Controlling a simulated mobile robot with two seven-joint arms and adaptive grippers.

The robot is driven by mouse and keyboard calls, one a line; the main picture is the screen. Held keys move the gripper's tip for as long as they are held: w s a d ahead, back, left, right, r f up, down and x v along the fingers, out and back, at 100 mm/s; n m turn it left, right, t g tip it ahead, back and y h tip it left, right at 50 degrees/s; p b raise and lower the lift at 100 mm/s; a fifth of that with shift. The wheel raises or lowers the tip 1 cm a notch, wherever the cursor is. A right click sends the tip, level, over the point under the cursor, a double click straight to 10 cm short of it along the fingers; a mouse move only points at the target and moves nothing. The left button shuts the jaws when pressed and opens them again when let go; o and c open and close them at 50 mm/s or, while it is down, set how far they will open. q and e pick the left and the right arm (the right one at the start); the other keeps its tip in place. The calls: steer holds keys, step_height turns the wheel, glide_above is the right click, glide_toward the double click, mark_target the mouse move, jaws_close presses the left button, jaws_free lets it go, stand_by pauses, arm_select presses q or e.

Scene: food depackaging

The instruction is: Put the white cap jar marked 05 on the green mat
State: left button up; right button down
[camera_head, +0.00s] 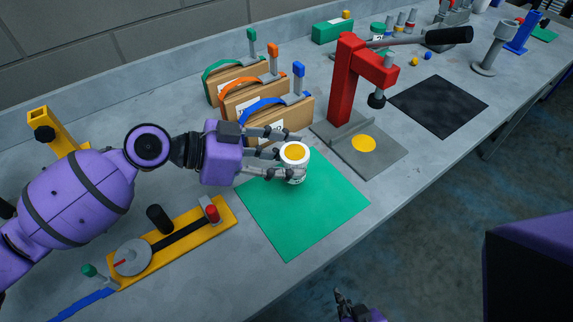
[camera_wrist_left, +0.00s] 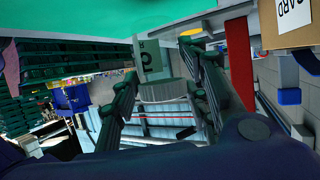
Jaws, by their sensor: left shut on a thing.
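The white cap jar (camera_head: 296,178) has a white rim and a yellow-orange disc on its top. It stands upright between the fingers of my left gripper (camera_head: 284,161), which is shut on it. The jar is over the far part of the green mat (camera_head: 305,215); I cannot tell whether its base touches the mat. In the left wrist view the jar's label (camera_wrist_left: 150,58) shows between the fingers (camera_wrist_left: 165,90), with its marking only partly readable. The green mat (camera_wrist_left: 100,20) fills the top there. My right gripper (camera_head: 345,301) is at the bottom edge, partly cut off.
A red press (camera_head: 348,90) on a grey base stands right of the mat. Cardboard boxes (camera_head: 272,127) with coloured handles stand behind it. A yellow fixture (camera_head: 185,245) lies left of the mat. A black mat (camera_head: 438,105) farther right is bare. The mat's front part is clear.

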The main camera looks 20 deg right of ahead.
arm_select(q)
step_height(320, 180, down, 2)
steer(key=shift+f, duration=0.15)
arm_select(e)
steer(key=shift+d, duration=0.15)
arm_select(q)
steer(key=shift+f, duration=0.3)
steer(key=o, duration=1.3)
steer(key=shift+c, duration=0.2)
steer(key=shift+r, duration=0.1)
arm_select(e)
steer(key=shift+s+d+f, duration=0.25)
